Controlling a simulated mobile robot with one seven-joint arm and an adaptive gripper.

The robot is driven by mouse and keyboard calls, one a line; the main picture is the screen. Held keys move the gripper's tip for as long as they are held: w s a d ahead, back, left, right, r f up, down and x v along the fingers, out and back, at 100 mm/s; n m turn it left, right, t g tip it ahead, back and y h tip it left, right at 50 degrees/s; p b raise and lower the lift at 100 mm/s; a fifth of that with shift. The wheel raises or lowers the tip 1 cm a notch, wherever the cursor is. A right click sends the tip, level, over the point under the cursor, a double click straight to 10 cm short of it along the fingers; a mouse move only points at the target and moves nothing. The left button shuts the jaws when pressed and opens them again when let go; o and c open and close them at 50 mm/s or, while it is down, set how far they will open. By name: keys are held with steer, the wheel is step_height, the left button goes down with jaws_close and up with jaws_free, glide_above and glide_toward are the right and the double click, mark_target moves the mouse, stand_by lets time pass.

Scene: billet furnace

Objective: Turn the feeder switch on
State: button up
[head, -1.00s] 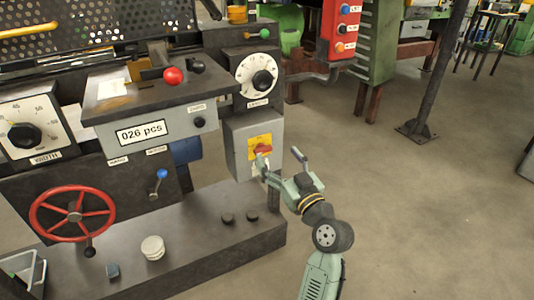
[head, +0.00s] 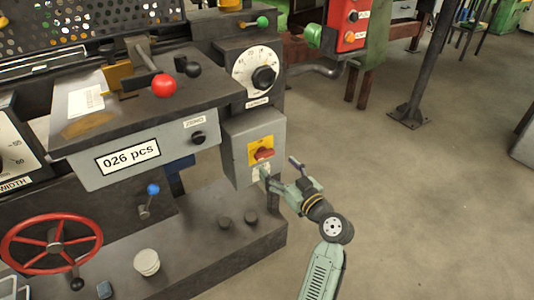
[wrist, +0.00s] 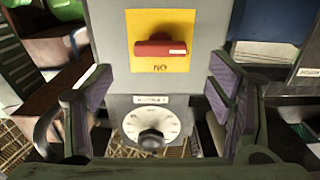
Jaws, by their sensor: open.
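The feeder switch is a red rotary handle (head: 264,154) on a yellow plate (head: 253,145), on the front of a grey box (head: 236,152). The wrist view is upside down and shows the red handle (wrist: 160,48) lying horizontally, with "ON" at one edge of the plate. My gripper (head: 280,168) is in front of the box, low and to the right of the handle in the head view. In the wrist view my gripper (wrist: 150,105) is open and empty, its two fingers wide apart. The handle lies beyond the fingertips, and no contact shows.
A white dial (head: 257,70) with a black knob sits above the box. A red ball lever (head: 164,85), a blue-tipped lever (head: 152,189) and a red handwheel (head: 50,244) are to the left. A dark ledge (head: 215,245) runs below. Open floor lies to the right.

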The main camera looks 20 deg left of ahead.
mark_target(267, 156)
steer(key=p+x, duration=0.1)
steer(key=x, duration=0.5)
steer(key=shift+w+a, duration=0.1)
steer(key=shift+a, duration=0.05)
steer(key=c, duration=1.2)
steer(key=shift+o, duration=0.2)
